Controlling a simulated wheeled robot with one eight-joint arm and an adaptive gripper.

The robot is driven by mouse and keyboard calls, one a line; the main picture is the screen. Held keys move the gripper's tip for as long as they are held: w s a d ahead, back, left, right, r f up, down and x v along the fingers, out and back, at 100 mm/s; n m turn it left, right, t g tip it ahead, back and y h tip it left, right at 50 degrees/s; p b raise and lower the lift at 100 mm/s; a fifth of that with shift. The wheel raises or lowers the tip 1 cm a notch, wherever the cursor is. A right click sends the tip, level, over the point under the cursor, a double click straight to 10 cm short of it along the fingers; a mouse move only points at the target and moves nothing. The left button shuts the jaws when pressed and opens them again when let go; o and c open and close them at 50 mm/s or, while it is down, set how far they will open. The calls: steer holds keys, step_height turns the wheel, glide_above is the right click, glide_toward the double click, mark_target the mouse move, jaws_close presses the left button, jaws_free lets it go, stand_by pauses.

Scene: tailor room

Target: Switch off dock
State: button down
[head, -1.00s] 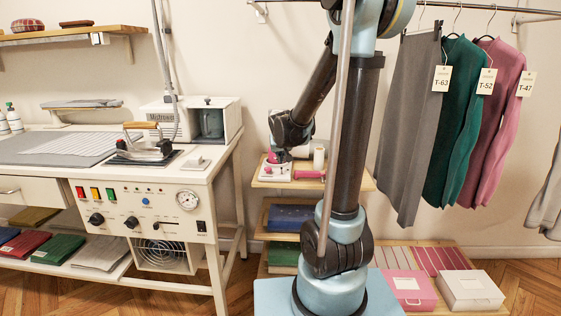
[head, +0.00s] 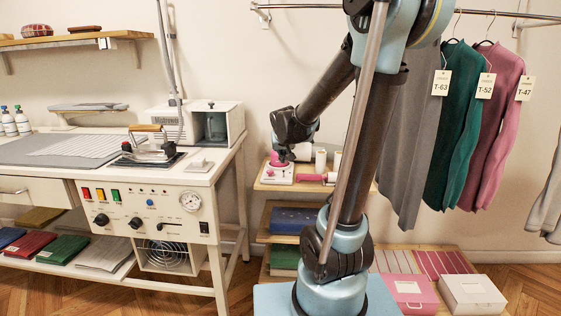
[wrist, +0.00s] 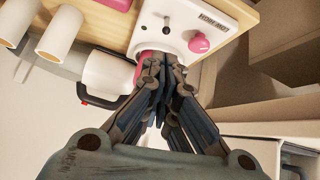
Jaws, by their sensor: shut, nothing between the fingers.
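A small white device with pink parts (head: 279,174) sits on the upper wooden shelf, just below my gripper (head: 286,156). No readable name marks it as the dock. In the wrist view its white panel (wrist: 225,8) carries a small dark lever, a pink knob (wrist: 199,43) and a small printed label. My gripper (wrist: 163,68) is shut and empty, with its fingertips over the panel's near edge. A pink part behind the fingertips is mostly hidden. I cannot tell whether the fingers touch the panel.
White spools (wrist: 60,34) and a white container with a black handle (wrist: 104,76) stand close beside my fingers. A control bench (head: 150,225) with switches and a gauge stands to the left. Garments (head: 455,130) hang to the right. Pink and white boxes (head: 411,290) lie low right.

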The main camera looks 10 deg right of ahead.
steer(key=shift+s+f+v, duration=0.1)
steer(key=shift+v, duration=0.6)
steer(key=shift+s+f+v, duration=0.1)
steer(key=shift+s+v, duration=0.05)
steer(key=shift+v, duration=0.55)
steer(key=shift+s+f+v, duration=0.1)
steer(key=shift+f+v, duration=0.05)
steer(key=shift+v, duration=0.55)
steer(key=shift+a, duration=0.1)
steer(key=shift+s, duration=0.1)
steer(key=s+d+f+g, duration=0.2)
steer(key=s+f, duration=0.2)
steer(key=s, duration=0.6)
steer(key=s+d+f+g, duration=0.2)
steer(key=s+f, duration=0.1)
steer(key=s, duration=0.7)
steer(key=s+d+f+g, duration=0.2)
steer(key=s+f, duration=0.2)
steer(key=s, duration=0.6)
steer(key=shift+s+d+f+y, duration=0.3)
steer(key=shift+s+f+y, duration=0.1)
